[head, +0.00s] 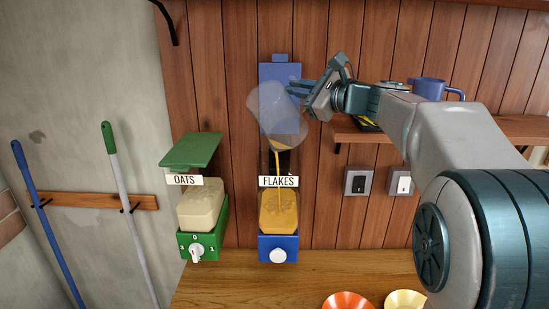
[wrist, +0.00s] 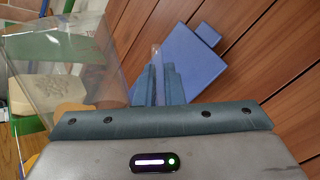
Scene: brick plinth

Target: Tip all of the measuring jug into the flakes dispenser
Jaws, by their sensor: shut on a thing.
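The flakes dispenser (head: 279,212) is blue with a clear hopper and a FLAKES label, mounted on the wood wall. Its blue lid (head: 280,72) stands open against the wall, and also shows in the wrist view (wrist: 190,62). The clear measuring jug (head: 272,112) is tilted steeply above the hopper. A thin stream of orange-yellow flakes falls from it into the hopper, which holds a good amount of the same flakes. My gripper (head: 300,88) is shut on the jug at its upper right side. In the wrist view the jug (wrist: 85,60) is at the left of the fingers (wrist: 160,85).
A green oats dispenser (head: 202,218) with its lid raised is close on the left. A shelf (head: 440,131) with a blue mug (head: 430,88) is at the right. Orange (head: 347,301) and yellow (head: 404,300) bowls stand on the counter (head: 330,272). Wall switches are below the shelf.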

